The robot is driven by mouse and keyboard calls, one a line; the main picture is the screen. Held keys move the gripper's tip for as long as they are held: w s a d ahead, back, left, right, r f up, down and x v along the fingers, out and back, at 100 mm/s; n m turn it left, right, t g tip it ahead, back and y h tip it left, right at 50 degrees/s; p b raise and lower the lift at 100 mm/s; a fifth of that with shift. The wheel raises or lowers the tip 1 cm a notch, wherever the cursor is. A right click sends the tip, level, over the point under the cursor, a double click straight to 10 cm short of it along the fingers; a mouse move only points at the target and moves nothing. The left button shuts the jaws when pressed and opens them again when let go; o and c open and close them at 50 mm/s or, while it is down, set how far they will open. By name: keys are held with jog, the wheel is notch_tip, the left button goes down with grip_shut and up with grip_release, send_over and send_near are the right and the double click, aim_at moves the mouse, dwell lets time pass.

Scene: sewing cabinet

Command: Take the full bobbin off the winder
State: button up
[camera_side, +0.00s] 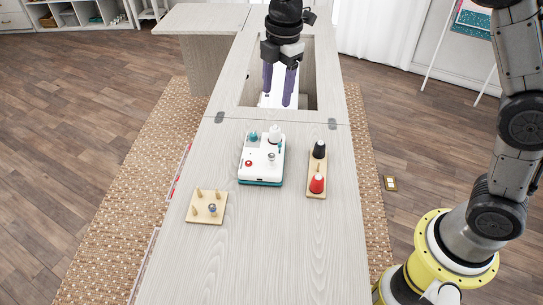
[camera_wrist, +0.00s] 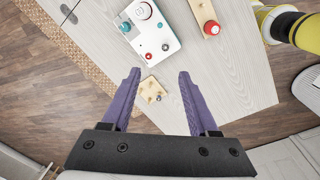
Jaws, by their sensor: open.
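The winder (camera_side: 262,168) is a white box with a teal base on the cabinet top; it also shows in the wrist view (camera_wrist: 152,38). A white spool (camera_side: 274,133), a small teal round piece (camera_side: 252,136), a red button (camera_side: 249,163) and a small grey metallic piece (camera_side: 271,157) are on its top. Which small piece is the full bobbin is too small to tell. My gripper (camera_side: 277,100) is open and empty, fingers down, above the cabinet's opening behind the winder. Its two purple fingers show apart in the wrist view (camera_wrist: 158,74).
A wooden peg board (camera_side: 207,215) with a small bluish bobbin (camera_side: 213,209) on one peg sits front left. The front cabinet top is clear.

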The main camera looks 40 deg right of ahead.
jog(key=g, duration=0.1)
send_over(271, 155)
notch_tip(271, 155, down, 5)
jog(key=f, duration=0.7)
jog(key=shift+s+a+f, duration=0.25)
jog(key=shift+a+f, duration=0.05)
jog(key=shift+f, duration=0.05)
jog(key=shift+d+f, duration=0.15)
jog(key=shift+f, duration=1.3)
jog(key=shift+d+f, duration=0.1)
jog(key=shift+f, duration=1.35)
jog(key=shift+c, duration=0.2)
jog(key=shift+w, duration=0.1)
grip_shut()
